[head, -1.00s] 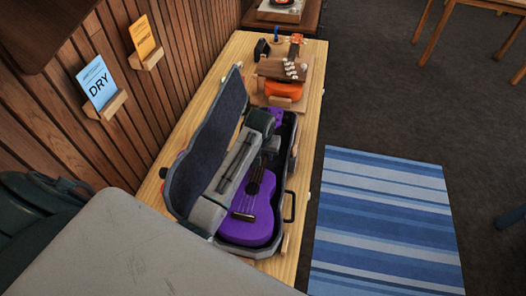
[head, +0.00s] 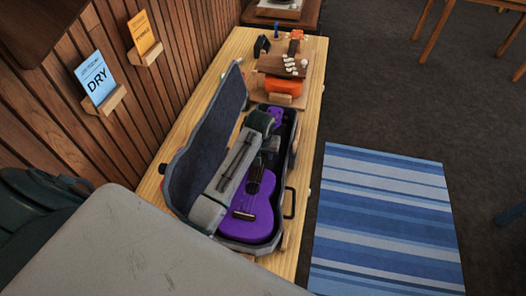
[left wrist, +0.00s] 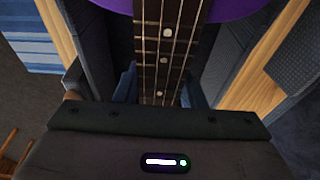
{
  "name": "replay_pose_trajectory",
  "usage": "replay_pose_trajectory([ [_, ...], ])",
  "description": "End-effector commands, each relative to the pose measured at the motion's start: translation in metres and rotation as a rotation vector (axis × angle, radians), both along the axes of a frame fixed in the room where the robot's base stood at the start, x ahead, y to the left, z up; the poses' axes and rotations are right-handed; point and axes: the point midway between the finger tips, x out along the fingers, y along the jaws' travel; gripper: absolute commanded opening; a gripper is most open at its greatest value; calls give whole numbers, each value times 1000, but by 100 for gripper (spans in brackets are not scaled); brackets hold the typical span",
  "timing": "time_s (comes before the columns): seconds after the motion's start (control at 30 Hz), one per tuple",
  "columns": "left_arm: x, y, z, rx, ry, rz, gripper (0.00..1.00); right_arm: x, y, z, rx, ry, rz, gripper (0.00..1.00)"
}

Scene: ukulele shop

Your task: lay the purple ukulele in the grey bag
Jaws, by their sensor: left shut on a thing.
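The purple ukulele (head: 250,212) lies within the outline of the open grey bag (head: 206,140), a hard-looking case with its lid raised on the left. Its body is at the near end and its purple headstock (head: 278,115) at the far end. My left gripper (head: 267,149) is shut on the neck, and my arm hides part of it. The fretted neck (left wrist: 163,50) runs between the fingers in the left wrist view, with the purple body at the top edge. I cannot tell whether the ukulele touches the bag's floor. My right gripper is not in view.
The bag lies on a long wooden bench (head: 151,184) beside a slatted wall. Farther along stands a wooden stand with an orange item (head: 284,87). Cards, one reading DRY (head: 97,79), sit on wall holders. A blue striped rug (head: 384,220) lies on clear floor at right.

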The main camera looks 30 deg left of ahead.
Motion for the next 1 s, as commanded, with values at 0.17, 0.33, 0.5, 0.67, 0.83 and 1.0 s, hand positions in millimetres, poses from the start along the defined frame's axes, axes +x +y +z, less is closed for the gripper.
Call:
replay_pose_trajectory([
  [0.17,0,0,-9,0,-1,0,0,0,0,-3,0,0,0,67],
  [0.33,0,0,-18,0,0,0,0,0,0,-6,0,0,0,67],
  [0.5,0,0,-26,0,-1,0,0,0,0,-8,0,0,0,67],
  [0.67,0,0,-31,0,0,0,0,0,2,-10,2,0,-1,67],
  [0.83,0,0,-31,0,-1,0,0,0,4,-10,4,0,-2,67],
  [1.0,0,0,-31,0,-1,0,40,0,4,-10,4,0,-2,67],
])
